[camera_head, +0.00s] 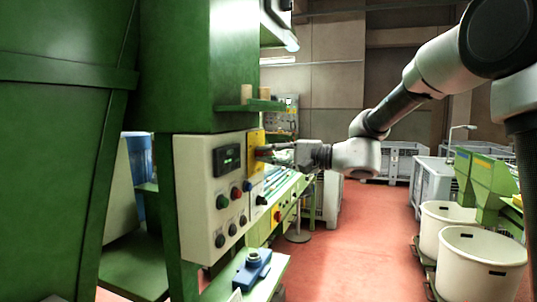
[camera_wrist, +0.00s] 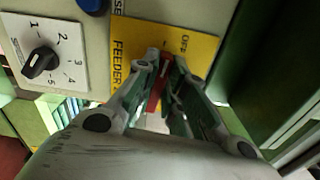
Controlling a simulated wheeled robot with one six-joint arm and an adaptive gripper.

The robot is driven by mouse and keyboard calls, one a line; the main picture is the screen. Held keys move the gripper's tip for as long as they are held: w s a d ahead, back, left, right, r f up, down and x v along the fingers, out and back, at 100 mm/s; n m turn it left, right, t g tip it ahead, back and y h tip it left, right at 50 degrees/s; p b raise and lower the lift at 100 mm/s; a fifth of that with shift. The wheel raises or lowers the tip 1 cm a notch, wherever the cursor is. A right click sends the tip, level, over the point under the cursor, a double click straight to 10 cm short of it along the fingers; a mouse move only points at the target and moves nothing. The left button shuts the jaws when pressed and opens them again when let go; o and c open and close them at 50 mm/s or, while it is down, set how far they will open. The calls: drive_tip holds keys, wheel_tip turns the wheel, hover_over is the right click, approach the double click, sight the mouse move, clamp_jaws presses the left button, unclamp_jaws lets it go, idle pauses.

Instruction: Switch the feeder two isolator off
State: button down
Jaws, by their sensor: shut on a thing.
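The feeder isolator is a red handle (camera_wrist: 154,98) on a yellow plate (camera_wrist: 197,50) in the wrist view. The plate reads "FEEDER" on its left and "OFF" near its upper right; the rest of the lettering is hidden, so I cannot read the feeder number. My gripper (camera_wrist: 163,66) is shut on the red handle, with a finger on each side of it. The fingers cover part of the handle, and its exact setting is hard to tell. In the head view my gripper (camera_head: 268,152) reaches from the right to the yellow plate (camera_head: 255,141) on the panel's edge.
A rotary selector (camera_wrist: 41,62) numbered 1 to 5 sits beside the yellow plate. The cream control panel (camera_head: 205,165) carries a display (camera_head: 227,158) and several buttons. A blue device (camera_head: 252,270) lies on the green shelf below. Cream bins (camera_head: 481,262) stand at right; red floor is open between.

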drive_tip(key=shift+f+n, duration=0.15)
drive_tip(key=shift+n, duration=0.45)
drive_tip(key=c, duration=1.5)
unclamp_jaws()
drive_tip(key=shift+d, duration=0.1)
drive_tip(key=v, duration=1.1)
drive_tip(key=shift+s+d, duration=0.15)
drive_tip(key=shift+d, duration=0.25)
